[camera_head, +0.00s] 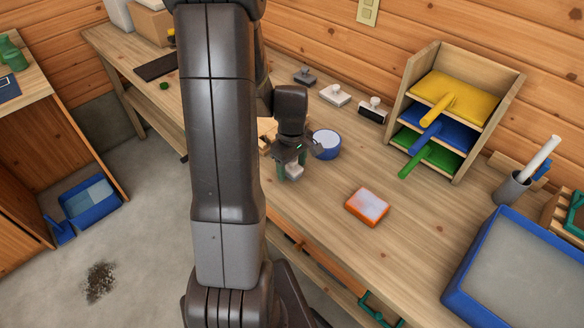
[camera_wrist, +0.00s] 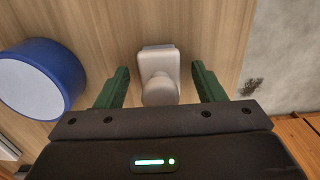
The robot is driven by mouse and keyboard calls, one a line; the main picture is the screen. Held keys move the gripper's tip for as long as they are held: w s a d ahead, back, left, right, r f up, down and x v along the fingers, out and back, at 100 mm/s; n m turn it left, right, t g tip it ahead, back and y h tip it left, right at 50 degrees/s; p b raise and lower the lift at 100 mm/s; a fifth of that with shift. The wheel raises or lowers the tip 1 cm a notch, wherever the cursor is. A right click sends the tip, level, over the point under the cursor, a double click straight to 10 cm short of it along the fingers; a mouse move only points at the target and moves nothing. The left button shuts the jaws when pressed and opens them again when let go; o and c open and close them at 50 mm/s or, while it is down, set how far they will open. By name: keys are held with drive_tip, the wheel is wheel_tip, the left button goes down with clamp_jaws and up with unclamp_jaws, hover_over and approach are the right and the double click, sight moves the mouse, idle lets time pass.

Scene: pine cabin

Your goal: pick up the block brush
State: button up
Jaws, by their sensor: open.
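A pale block brush (camera_head: 294,171) with a rounded knob handle is on the wooden bench, below my gripper (camera_head: 291,166). In the wrist view the block brush (camera_wrist: 158,66) lies between the two green fingers of my gripper (camera_wrist: 160,72), with a gap on each side. The fingers are open and hold nothing. The gripper body hides the near end of the knob's surroundings. How far the fingertips are above the bench is hard to tell.
A blue round tub with a pale top (camera_head: 326,144) stands close beside my gripper. An orange-edged block (camera_head: 367,207) lies nearer the bench front. Several small knobbed blocks and a wooden rack (camera_head: 478,135) stand at the back. A blue tray (camera_head: 468,262) is at right.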

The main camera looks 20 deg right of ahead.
drive_tip(key=c, duration=1.2)
drive_tip(key=shift+o, duration=0.2)
wheel_tip(320, 180, up, 10)
drive_tip(key=shift+r, duration=0.1)
drive_tip(key=o, duration=0.5)
drive_tip(key=shift+c, duration=1.6)
